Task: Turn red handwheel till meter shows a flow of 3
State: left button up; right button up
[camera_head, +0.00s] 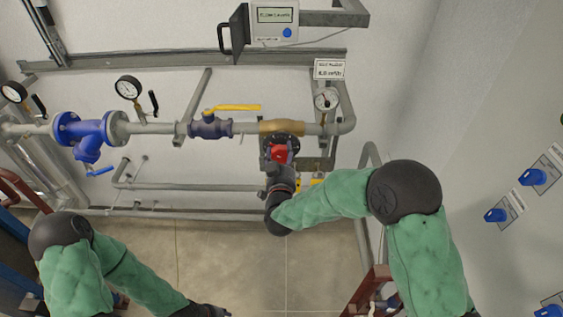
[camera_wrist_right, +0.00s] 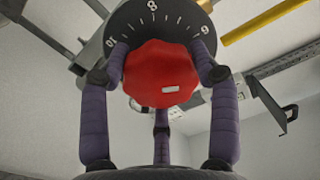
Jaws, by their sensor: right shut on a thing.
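The red handwheel (camera_head: 280,153) sits below the brass valve body (camera_head: 281,127) on the pipe in the head view. My right gripper (camera_head: 279,166) is at it from below. In the right wrist view the red handwheel (camera_wrist_right: 162,75) fills the middle, and the fingers of my right gripper (camera_wrist_right: 163,80) are shut around it. A dark dial (camera_wrist_right: 155,25) with white numbers, 8 among them, lies behind the wheel. The meter (camera_head: 274,16) is a white box at the top with a small display; its reading is too small to tell. My left gripper (camera_head: 205,311) is at the bottom edge, mostly cut off.
A yellow lever valve (camera_head: 211,127) and a blue strainer (camera_head: 85,130) sit on the pipe to the left. Round gauges (camera_head: 127,88) (camera_head: 326,99) stand above the pipe. Blue knobs (camera_head: 497,215) are on the right wall. The floor (camera_head: 225,260) between my arms is clear.

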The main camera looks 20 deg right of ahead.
jog(key=m+b, duration=0.3)
jog(key=shift+b, duration=0.4)
jog(key=shift+r+m+b, duration=0.25)
jog(key=shift+m+b, duration=0.55)
jog(key=shift+b, duration=0.1)
jog(key=shift+d, duration=0.1)
jog(key=o, duration=1.2)
jog(key=shift+c, duration=0.2)
jog(key=shift+f, duration=0.1)
jog(key=shift+s, duration=0.1)
